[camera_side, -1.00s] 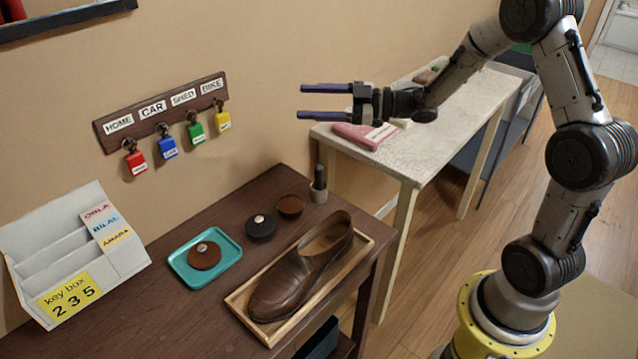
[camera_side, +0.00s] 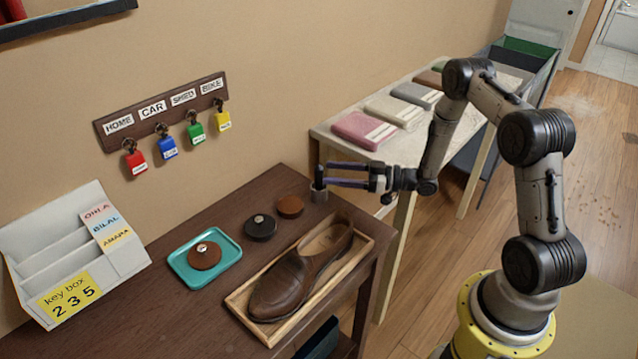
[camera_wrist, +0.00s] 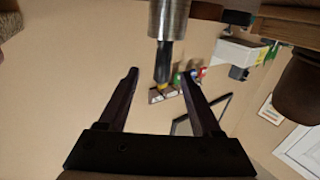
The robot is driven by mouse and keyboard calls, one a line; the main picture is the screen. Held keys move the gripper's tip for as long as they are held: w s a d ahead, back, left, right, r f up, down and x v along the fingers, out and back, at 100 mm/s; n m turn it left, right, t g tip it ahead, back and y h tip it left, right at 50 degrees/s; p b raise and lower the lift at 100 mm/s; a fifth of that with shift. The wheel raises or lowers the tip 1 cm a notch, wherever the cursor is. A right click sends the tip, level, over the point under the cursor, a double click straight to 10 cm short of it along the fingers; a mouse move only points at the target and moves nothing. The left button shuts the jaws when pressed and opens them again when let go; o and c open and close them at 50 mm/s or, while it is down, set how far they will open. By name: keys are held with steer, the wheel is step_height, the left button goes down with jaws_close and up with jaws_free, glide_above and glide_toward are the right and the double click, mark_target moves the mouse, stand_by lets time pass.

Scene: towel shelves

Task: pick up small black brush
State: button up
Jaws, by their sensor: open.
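The small black brush stands upright in a small grey metal cup (camera_side: 319,195) at the back right corner of the dark brown table. In the wrist view, which is upside down, the dark brush handle (camera_wrist: 164,58) sticks out of the cup (camera_wrist: 168,18), and it shows between my two fingers. My gripper (camera_side: 322,175) is level, open and empty, with its fingertips right at the brush handle in the side view. I cannot tell whether either finger touches it.
A brown shoe (camera_side: 288,284) lies in a wooden tray (camera_side: 239,307) in front of the cup. Round tins (camera_side: 260,228) and a teal tray (camera_side: 178,266) stand to the left. Folded towels (camera_side: 363,129) lie on the white table behind. Key tags hang on the wall.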

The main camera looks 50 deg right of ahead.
steer(key=shift+x, duration=3.65)
steer(key=shift+s+a+r, duration=0.1)
steer(key=shift+a+r, duration=0.05)
steer(key=shift+r, duration=0.05)
jaws_close()
